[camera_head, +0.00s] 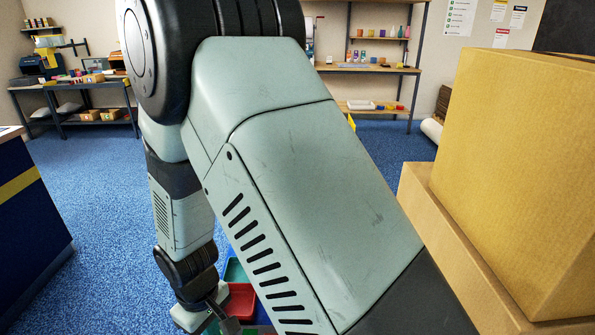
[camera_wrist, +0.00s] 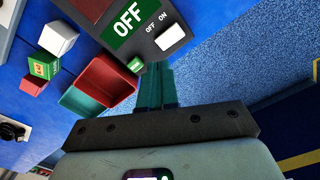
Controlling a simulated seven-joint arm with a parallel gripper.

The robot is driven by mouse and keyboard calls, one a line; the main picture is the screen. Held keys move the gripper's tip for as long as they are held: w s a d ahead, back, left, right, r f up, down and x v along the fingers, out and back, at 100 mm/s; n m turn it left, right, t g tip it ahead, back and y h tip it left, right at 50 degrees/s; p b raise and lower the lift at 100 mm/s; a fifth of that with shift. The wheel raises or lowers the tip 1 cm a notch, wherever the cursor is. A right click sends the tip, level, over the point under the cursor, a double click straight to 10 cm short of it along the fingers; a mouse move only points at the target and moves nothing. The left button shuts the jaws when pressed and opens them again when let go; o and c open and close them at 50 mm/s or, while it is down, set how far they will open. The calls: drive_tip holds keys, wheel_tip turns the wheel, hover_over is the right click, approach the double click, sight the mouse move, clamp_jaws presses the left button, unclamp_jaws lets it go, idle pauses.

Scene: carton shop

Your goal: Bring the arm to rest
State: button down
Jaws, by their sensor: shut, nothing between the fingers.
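My gripper (camera_wrist: 157,86) shows in the wrist view as two dark teal fingers lying side by side, shut with nothing between them. Its tips are close to the edge of a dark grey switch panel (camera_wrist: 140,47) with a green OFF sign (camera_wrist: 128,20) and a white switch (camera_wrist: 170,37). I cannot tell whether they touch the panel. In the head view my arm fills the middle and bends down toward the lower left. The fingers are not clear there.
A red tray (camera_wrist: 108,80) and a teal tray (camera_wrist: 80,104) sit beside the panel. A white cube (camera_wrist: 58,38) and a green box (camera_wrist: 42,66) are nearby. Large cartons (camera_head: 520,150) stand at right, a navy counter (camera_head: 30,225) at left. Blue floor (camera_head: 100,200) is open between.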

drive_tip(key=w+d+r+m+t, duration=0.1)
drive_tip(key=w+d+r+m, duration=0.15)
drive_tip(key=d+r, duration=0.6)
drive_tip(key=w+d+r+m+t, duration=0.25)
drive_tip(key=d+r, duration=0.25)
drive_tip(key=r, duration=0.7)
drive_tip(key=s+d+r+m+t, duration=0.2)
drive_tip(key=s+d+r+m, duration=0.4)
drive_tip(key=s+d+r, duration=0.7)
drive_tip(key=shift+s+d+m, duration=0.25)
drive_tip(key=shift+d+m, duration=0.05)
drive_tip(key=shift+d, duration=0.35)
